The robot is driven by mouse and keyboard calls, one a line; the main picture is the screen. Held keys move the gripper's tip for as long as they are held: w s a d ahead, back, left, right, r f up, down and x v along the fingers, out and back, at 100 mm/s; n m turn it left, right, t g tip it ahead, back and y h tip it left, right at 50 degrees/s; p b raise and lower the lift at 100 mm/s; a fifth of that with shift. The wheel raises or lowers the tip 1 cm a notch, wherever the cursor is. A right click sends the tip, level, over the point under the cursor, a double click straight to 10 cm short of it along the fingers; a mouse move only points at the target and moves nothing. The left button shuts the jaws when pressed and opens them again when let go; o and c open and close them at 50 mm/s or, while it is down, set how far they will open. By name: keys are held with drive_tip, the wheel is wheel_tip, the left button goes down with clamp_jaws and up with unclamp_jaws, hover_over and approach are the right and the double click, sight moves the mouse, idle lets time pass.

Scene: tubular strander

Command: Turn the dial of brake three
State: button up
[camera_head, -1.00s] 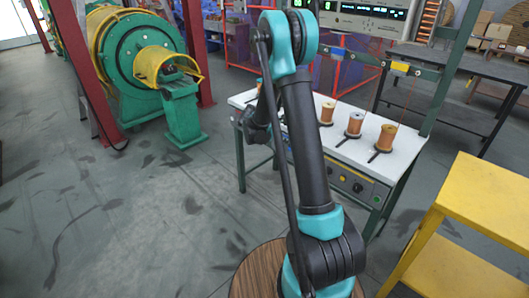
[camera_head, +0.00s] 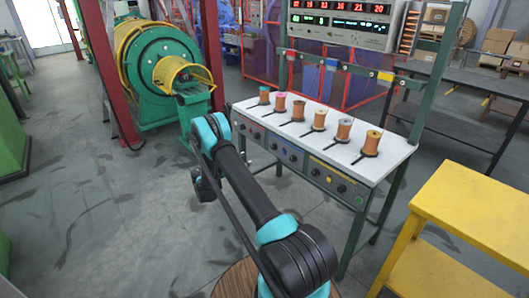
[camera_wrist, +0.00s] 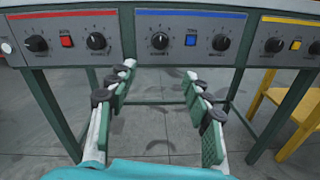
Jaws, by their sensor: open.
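The bench's front panel (camera_wrist: 130,40) carries red, blue and yellow sections, each with two black dials and a button. The third dial from the left (camera_wrist: 160,41) is the left one of the blue section, left of the blue button (camera_wrist: 191,40). Labels are too small to read. My gripper (camera_wrist: 158,74) is open and empty, its fingers pointing toward the panel, below and short of the blue section. Nothing touches the dials. In the head view my gripper (camera_head: 204,186) is partly hidden by my arm, left of the bench (camera_head: 330,120).
Several wire spools (camera_head: 319,120) stand on the white bench top. A display unit (camera_head: 340,22) sits above on a green frame. A yellow stand (camera_head: 470,215) is at right, a green machine (camera_head: 150,70) at back left. The floor left of the bench is clear.

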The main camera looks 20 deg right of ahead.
sight(272, 148)
drive_tip(key=x, duration=1.7)
drive_tip(key=shift+w, duration=0.15)
drive_tip(key=c, duration=1.1)
drive_tip(key=shift+c, duration=0.2)
